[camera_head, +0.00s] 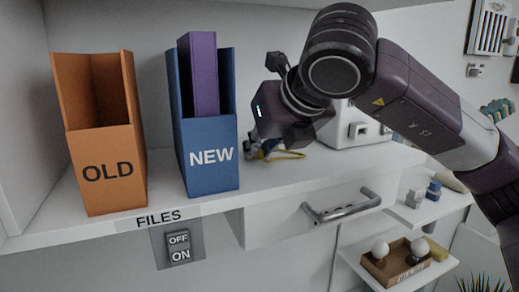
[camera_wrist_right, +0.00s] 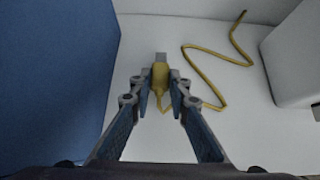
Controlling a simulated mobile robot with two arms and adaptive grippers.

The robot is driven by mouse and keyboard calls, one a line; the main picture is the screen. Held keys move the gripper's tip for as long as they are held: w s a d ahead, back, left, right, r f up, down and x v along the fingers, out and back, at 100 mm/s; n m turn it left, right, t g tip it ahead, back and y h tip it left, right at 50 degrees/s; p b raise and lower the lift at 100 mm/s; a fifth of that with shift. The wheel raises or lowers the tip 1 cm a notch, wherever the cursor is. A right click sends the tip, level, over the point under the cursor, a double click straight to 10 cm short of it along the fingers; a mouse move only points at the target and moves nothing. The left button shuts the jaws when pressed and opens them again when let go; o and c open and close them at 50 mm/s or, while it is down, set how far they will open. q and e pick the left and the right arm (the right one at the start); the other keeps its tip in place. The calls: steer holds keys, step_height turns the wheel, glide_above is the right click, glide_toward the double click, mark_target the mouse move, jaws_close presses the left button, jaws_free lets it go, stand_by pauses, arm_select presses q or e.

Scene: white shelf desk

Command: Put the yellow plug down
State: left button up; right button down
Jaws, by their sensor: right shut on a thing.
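The yellow plug (camera_wrist_right: 160,78) is between the fingers of my right gripper (camera_wrist_right: 160,95) in the right wrist view. Its grey metal tip points away from the gripper. A yellow cable (camera_wrist_right: 205,78) runs from it across the white shelf to the right and back. In the head view my right gripper (camera_head: 262,148) is low over the shelf, just right of the blue NEW file box. Yellow cable (camera_head: 285,155) shows beside it there, and the plug itself is mostly hidden. I cannot tell whether the plug touches the shelf. My left gripper is not in view.
The blue NEW box (camera_head: 210,170) holds a purple file (camera_head: 203,75) and stands close left of the gripper. An orange OLD box (camera_head: 107,165) is further left. A white box-like device (camera_head: 350,128) stands behind at right. The white shelf (camera_head: 320,172) is clear in front.

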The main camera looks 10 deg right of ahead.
steer(key=c, duration=1.8)
jaws_free()
steer(key=shift+f, duration=0.15)
steer(key=shift+r+p, duration=0.3)
steer(key=shift+p, duration=0.1)
steer(key=shift+r+p, duration=0.65)
steer(key=shift+p, duration=0.25)
steer(key=shift+s+d+r+b, duration=0.15)
steer(key=shift+s+b, duration=0.25)
steer(key=shift+b, duration=0.2)
steer(key=shift+s+d+r+b, duration=0.1)
steer(key=shift+s+r+b, duration=0.05)
steer(key=shift+s+b, duration=0.35)
steer(key=shift+b+v, duration=1.25)
steer(key=shift+v, duration=3.7)
steer(key=shift+w+r, duration=0.1)
